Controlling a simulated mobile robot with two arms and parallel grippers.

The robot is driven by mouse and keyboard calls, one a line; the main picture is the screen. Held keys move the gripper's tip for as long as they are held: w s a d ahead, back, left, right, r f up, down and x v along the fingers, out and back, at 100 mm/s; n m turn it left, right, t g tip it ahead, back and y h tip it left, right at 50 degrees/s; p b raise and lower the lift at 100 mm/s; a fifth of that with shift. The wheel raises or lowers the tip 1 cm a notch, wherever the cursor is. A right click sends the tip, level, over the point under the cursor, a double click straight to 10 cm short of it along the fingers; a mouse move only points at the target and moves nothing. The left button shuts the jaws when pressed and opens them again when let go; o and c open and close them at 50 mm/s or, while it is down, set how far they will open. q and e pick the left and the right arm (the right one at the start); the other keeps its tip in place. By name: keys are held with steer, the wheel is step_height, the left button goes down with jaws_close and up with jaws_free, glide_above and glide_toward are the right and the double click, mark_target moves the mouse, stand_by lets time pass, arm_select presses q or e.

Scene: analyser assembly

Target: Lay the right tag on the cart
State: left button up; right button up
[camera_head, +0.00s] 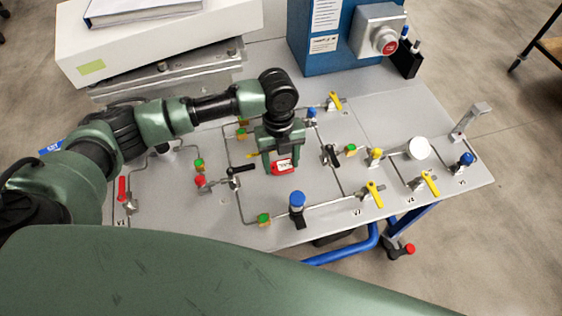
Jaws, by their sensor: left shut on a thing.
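My left gripper (282,160) reaches in from the left and points down over the middle of the grey panel top. It is shut on a red tag with a white label (284,167). I cannot tell whether the tag touches the panel below. The grey panel top (400,112) rests on a blue frame with a caster and looks like the cart. Another wheeled stand (550,45) is partly in view at the top right. My right gripper is not in view.
Pipes with yellow-handled valves (373,193), blue knobs (297,201) and a red-handled valve (122,190) stand up from the panel. A blue box with a red button (325,50) and a white box (160,45) stand at the back. The panel's back right is bare.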

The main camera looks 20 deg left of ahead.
mark_target(280, 161)
arm_select(q)
steer(key=shift+f, duration=0.65)
steer(key=shift+f, duration=0.1)
steer(key=o, duration=1.3)
steer(key=r, duration=0.4)
steer(key=r+b, duration=0.1)
steer(key=r, duration=0.3)
steer(key=w+r, duration=0.1)
steer(key=r, duration=0.3)
steer(key=shift+w+a+r+b, duration=0.1)
steer(key=shift+a+r+b, duration=0.05)
steer(key=shift+a+b, duration=0.25)
